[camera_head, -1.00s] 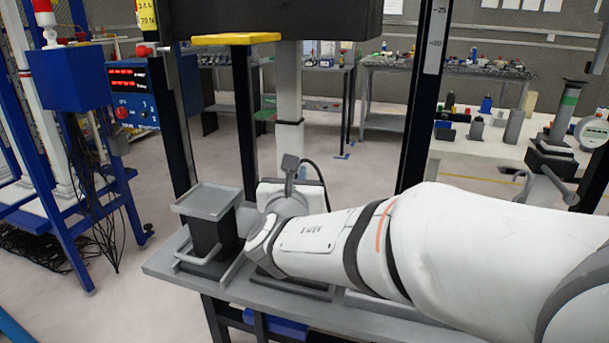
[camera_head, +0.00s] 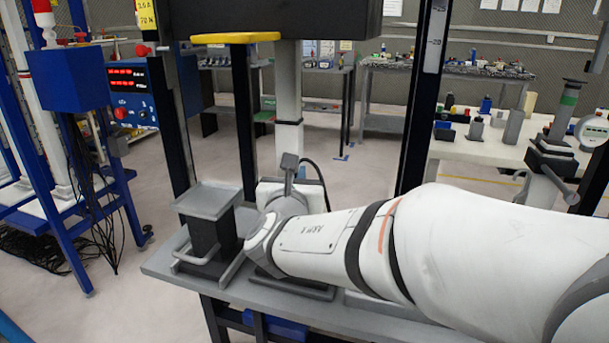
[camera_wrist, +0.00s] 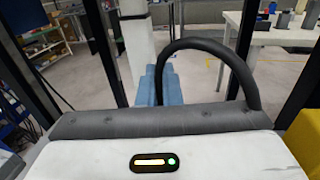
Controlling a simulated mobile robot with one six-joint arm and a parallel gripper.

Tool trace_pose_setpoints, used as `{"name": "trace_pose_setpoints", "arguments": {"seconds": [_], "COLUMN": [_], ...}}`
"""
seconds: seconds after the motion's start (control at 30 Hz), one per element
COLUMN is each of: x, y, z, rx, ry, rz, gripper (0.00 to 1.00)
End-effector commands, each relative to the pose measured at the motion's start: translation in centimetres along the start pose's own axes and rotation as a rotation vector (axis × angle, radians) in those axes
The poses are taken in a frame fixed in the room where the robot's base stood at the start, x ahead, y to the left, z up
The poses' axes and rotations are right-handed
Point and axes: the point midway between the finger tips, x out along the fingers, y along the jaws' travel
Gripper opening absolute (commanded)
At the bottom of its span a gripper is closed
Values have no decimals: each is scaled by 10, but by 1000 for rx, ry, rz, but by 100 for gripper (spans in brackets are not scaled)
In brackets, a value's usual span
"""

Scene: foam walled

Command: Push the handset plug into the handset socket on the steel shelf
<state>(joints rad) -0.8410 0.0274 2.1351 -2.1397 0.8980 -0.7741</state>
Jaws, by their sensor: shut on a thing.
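The grey steel shelf (camera_head: 345,312) crosses the lower middle of the head view. My white arm reaches over it from the right, with its wrist low over a dark grey base plate (camera_head: 300,291). The white body of my gripper (camera_head: 268,188) shows behind the wrist, with a grey bracket and a black cable on top. In the wrist view I see a white housing (camera_wrist: 100,153) with an orange bar and green light, a dark grey edge and the looping cable. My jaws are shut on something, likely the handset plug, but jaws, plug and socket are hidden.
A dark stand with a grey tray top (camera_head: 208,202) and a bar handle is close left of my wrist. Black uprights (camera_head: 424,100) and a yellow-edged overhead box (camera_head: 270,20) frame the shelf. A white bench (camera_head: 475,148) is at the back right.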

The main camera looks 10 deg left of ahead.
Motion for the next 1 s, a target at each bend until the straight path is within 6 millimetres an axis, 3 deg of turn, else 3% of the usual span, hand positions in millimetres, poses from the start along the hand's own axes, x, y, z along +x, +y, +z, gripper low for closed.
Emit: {"name": "trace_pose_setpoints", "arguments": {"seconds": [1.0], "x": [0], "y": [0], "z": [-23], "rx": [0], "ry": [0], "rz": [0], "gripper": [0]}}
